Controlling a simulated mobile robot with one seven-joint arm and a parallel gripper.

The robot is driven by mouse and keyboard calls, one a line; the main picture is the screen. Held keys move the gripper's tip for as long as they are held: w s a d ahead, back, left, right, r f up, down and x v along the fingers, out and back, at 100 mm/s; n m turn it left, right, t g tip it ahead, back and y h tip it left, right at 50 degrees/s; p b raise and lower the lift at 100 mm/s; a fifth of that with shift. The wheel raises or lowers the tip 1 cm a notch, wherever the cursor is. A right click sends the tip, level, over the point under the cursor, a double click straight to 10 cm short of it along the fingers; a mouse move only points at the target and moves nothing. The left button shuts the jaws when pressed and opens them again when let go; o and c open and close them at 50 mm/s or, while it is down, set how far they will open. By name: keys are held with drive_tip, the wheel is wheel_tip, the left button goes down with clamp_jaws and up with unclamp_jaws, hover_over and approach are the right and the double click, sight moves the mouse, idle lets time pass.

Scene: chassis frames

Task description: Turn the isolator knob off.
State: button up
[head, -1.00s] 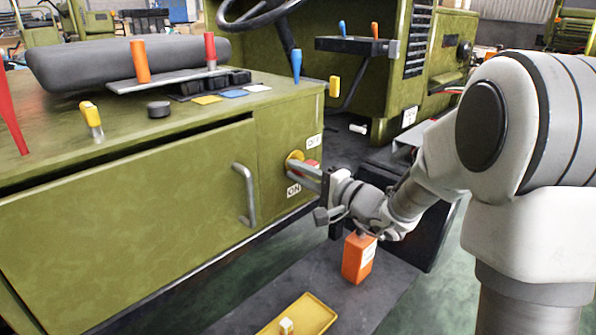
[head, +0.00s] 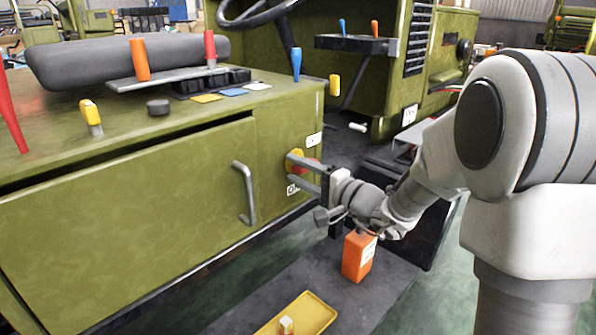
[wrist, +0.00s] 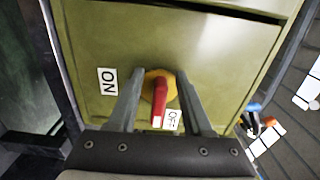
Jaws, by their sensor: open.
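The isolator knob (wrist: 159,100) is a red handle on a round yellow plate (wrist: 148,86), set on the green cabinet's end panel. In the wrist view its handle points down, its end beside the OFF label (wrist: 173,120). The ON label (wrist: 107,81) is to the left. My gripper (wrist: 159,75) is open, one finger on each side of the handle, with visible gaps to both. In the head view my gripper (head: 291,167) is at the panel and hides most of the knob; the OFF label (head: 314,139) shows above it and the ON label is partly covered.
A bar handle (head: 245,193) sticks out of the cabinet front left of my gripper. An orange box-like item (head: 358,257) stands on the floor mat below my wrist, and a yellow tray (head: 310,311) lies nearer. Several coloured levers stand on the cabinet top.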

drive_tip(key=p+v, duration=0.2)
drive_tip(key=v, duration=1.5)
drive_tip(key=shift+s+d+p, duration=0.2)
drive_tip(key=shift+p, duration=0.2)
drive_tip(key=shift+r, duration=0.1)
